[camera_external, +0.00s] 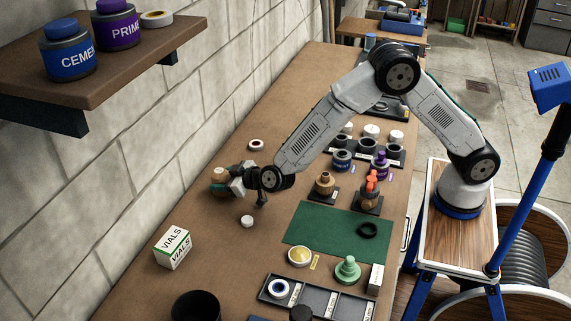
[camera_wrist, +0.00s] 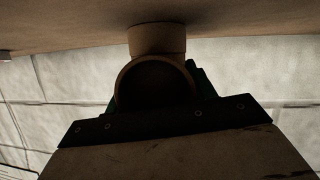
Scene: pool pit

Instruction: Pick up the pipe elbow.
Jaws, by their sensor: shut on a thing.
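The pipe elbow is tan, with a round dark opening, and fills the middle of the wrist view (camera_wrist: 157,40). In the external view the elbow (camera_external: 219,174) is small and partly covered, at the left side of the bench near the block wall. My gripper (camera_external: 229,183) is shut on it, with the arm reaching across the bench. In the wrist view my dark gripper (camera_wrist: 165,120) covers the lower part of the elbow. The elbow's other end meets or nearly meets the brown surface at the top of that view; I cannot tell if they touch.
A white cap (camera_external: 247,221) and a white ring (camera_external: 256,145) lie near my gripper. A VIALS box (camera_external: 173,247) stands toward the front left. A green mat (camera_external: 326,238) and a fitting with an orange top (camera_external: 371,186) lie to the right. A shelf (camera_external: 130,50) juts from the wall.

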